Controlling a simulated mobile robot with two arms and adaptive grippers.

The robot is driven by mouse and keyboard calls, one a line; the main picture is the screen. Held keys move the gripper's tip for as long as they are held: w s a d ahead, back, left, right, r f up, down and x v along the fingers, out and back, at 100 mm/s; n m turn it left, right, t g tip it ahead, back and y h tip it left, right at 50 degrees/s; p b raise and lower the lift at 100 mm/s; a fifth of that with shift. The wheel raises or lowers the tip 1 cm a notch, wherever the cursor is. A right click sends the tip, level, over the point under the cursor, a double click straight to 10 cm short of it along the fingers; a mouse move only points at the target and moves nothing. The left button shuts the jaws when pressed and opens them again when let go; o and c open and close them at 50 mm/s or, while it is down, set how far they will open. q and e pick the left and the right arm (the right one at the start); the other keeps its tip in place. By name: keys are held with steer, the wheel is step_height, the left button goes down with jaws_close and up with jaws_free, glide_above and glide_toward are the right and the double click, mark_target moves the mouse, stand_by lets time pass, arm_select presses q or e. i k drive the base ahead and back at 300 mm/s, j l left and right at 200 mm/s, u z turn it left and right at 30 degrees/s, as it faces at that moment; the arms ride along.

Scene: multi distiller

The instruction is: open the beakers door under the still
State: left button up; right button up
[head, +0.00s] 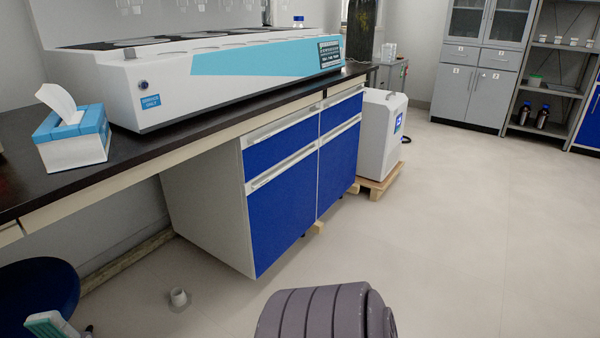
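The still (230,75) is a long white unit with a light blue front panel, standing on the dark bench top. Under it is a grey cabinet (205,205) with blue fronts. It has two upper drawers, left (280,145) and right (341,112). Below them are a left lower door (284,212) and a right lower door (338,170). Each front has a pale handle strip along its top. All fronts look shut. I cannot read which door is for beakers. Neither of my grippers is in view.
A tissue box (75,150) stands on the bench top (135,143). A white machine (381,135) on a wooden pallet stands beyond the cabinet. A small white object (179,297) lies on the floor, and a dark blue round seat (38,290) is at lower left. Floor before the doors is clear.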

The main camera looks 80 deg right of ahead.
mark_target(279, 204)
steer(key=z, duration=2.45)
steer(key=i+l+u, duration=0.2)
steer(key=i, duration=0.3)
steer(key=i+l+u, duration=0.2)
steer(key=i, duration=0.35)
steer(key=l, duration=0.1)
